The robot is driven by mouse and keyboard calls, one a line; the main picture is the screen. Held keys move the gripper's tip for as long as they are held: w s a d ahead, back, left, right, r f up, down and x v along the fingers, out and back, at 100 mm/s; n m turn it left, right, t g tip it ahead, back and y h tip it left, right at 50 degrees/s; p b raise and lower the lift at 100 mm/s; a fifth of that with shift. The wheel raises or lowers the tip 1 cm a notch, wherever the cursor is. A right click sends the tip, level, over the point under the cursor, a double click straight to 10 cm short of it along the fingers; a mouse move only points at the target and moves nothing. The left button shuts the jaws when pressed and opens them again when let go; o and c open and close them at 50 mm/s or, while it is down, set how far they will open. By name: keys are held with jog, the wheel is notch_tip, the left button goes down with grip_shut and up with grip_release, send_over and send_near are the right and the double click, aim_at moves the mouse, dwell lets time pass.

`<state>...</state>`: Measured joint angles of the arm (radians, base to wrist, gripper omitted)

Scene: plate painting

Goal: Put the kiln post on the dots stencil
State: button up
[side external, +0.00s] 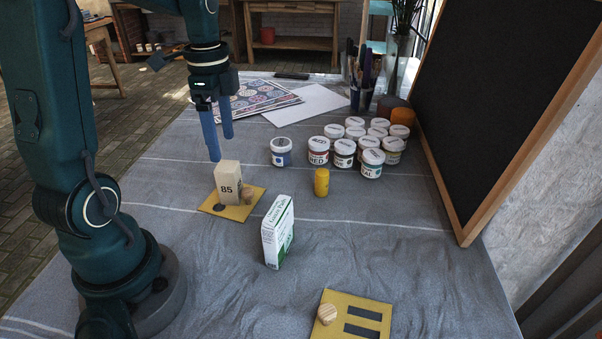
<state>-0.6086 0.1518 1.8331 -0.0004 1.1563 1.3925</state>
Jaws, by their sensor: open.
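The kiln post (228,183), a pale beige block marked 85, stands upright on a yellow stencil plate (239,213). A dark round dot shows at its front, so this looks like the dots stencil; the post hides much of it. A round wooden knob (248,194) sits on the plate just right of the post. My gripper (221,147) points down with its blue fingers apart. It is empty, just above the post's top and apart from it.
A white and green box (278,232) stands right of the dots stencil, with a yellow cylinder (321,182) behind it. Another yellow stencil (352,318) with bar slots lies at the front right. Several paint jars (318,151) stand farther back. The cloth between is clear.

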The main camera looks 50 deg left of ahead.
jog(key=shift+d+r, duration=0.25)
jog(key=shift+r, duration=0.1)
jog(key=s+d+r+n+t, duration=0.1)
jog(key=s+d+n+t, duration=0.1)
jog(key=d, duration=0.5)
jog(key=s+d+r+n+t, duration=0.1)
jog(key=s+d+n+t, duration=0.2)
jog(key=d+n, duration=0.4)
jog(key=shift+s+r+t, duration=0.25)
jog(key=shift+s+t, duration=0.05)
jog(key=shift+s, duration=0.45)
